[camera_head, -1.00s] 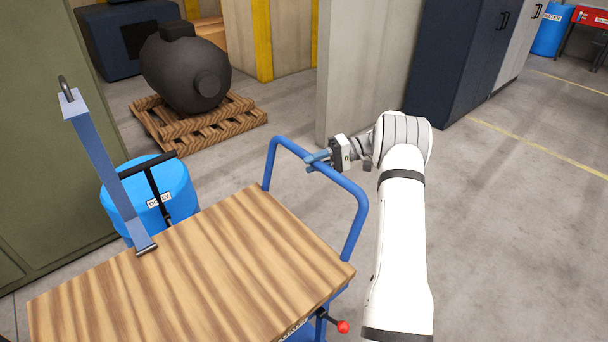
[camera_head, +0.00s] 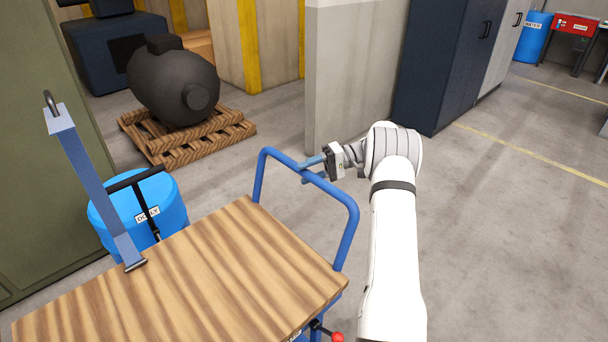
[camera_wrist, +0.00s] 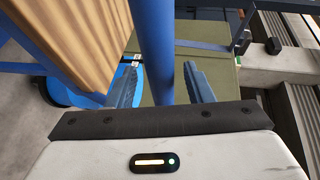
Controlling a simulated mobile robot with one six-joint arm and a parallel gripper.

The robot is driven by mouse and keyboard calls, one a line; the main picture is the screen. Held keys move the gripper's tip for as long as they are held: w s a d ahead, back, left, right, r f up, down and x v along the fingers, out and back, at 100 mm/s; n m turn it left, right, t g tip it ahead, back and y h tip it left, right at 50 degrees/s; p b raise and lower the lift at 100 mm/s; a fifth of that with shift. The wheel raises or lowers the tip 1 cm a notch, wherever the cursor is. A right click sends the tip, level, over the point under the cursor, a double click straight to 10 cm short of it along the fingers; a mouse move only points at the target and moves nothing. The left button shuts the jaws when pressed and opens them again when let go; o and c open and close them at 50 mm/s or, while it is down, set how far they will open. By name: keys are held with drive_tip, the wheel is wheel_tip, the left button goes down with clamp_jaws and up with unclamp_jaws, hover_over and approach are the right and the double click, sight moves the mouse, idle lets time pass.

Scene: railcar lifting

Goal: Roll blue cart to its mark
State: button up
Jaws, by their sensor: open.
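The blue cart has a striped wooden deck (camera_head: 190,275) and a blue tube handle (camera_head: 335,190) at its right end. My gripper (camera_head: 308,168) is at the top bar of that handle in the head view. In the wrist view the blue handle bar (camera_wrist: 156,60) runs between the two open fingers of my gripper (camera_wrist: 162,90), with gaps showing on both sides. A blue upright bracket with a hook (camera_head: 90,180) stands on the deck's far edge. A red-knobbed lever (camera_head: 335,336) shows at the deck's near right corner.
A blue drum labelled DOLLY (camera_head: 165,205) with a black handle stands behind the deck. A dark tank (camera_head: 172,85) lies on a wooden pallet (camera_head: 160,145). A grey wall end (camera_head: 350,90) and dark cabinets (camera_head: 440,60) stand beyond. Floor at right is clear.

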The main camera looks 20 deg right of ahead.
drive_tip(key=d+r, duration=0.1)
drive_tip(key=d, duration=0.5)
drive_tip(key=shift+w+b, duration=0.2)
drive_tip(key=shift+b, duration=0.25)
drive_tip(key=shift+d+r, duration=0.1)
